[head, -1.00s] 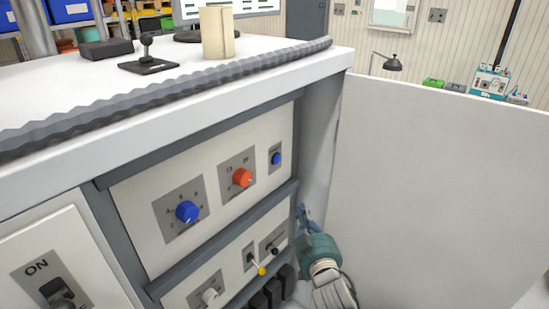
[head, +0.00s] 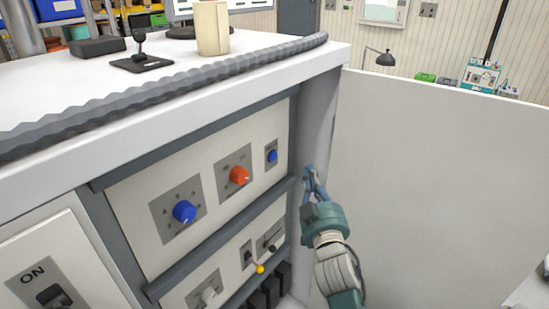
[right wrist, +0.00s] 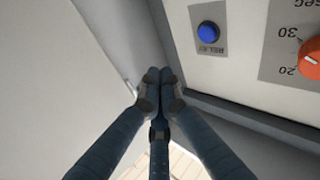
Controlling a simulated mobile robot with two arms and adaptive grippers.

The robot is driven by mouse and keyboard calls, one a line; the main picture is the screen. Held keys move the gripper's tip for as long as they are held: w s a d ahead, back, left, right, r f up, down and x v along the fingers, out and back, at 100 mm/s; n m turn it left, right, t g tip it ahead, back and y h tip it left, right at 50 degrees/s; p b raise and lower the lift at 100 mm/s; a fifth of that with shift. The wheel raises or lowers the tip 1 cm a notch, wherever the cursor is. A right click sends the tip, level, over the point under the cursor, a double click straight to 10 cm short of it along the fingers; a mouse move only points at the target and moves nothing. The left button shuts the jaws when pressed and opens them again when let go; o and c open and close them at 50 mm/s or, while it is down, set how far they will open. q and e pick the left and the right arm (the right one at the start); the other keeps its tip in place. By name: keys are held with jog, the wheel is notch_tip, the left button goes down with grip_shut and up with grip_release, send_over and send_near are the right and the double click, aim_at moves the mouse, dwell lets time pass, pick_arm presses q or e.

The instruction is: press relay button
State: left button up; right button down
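The relay button is a round blue button (head: 272,156) on a small grey plate at the right end of the upper white panel. In the right wrist view the blue button (right wrist: 208,32) sits on its plate, with upside-down lettering that reads like RELAY. My right gripper (head: 306,170) is to the right of the button and slightly lower, beside the cabinet's side wall. In the right wrist view its blue fingers (right wrist: 159,76) have their tips together, with nothing between them. The fingertips are apart from the button. My left gripper is not in view.
An orange knob (head: 239,175) and a blue knob (head: 184,211) stand out from the same panel. A lower panel holds a yellow-tipped lever (head: 260,268). A large white board (head: 440,190) stands to the right. A grey corrugated hose (head: 170,92) lies along the cabinet top.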

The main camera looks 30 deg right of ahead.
aim_at(273, 156)
jog(key=w+a+b, duration=0.2)
jog(key=w+a, duration=0.1)
jog(key=w, duration=0.4)
jog(key=shift+w, duration=0.15)
dwell(1.3)
jog(key=shift+w+a, duration=0.15)
jog(key=shift+w, duration=0.25)
jog(key=shift+w+a, duration=0.15)
jog(key=shift+w, duration=0.2)
dwell(0.6)
jog(key=shift+s, duration=0.2)
jog(key=shift+s+d, duration=0.3)
jog(key=shift+s, duration=0.3)
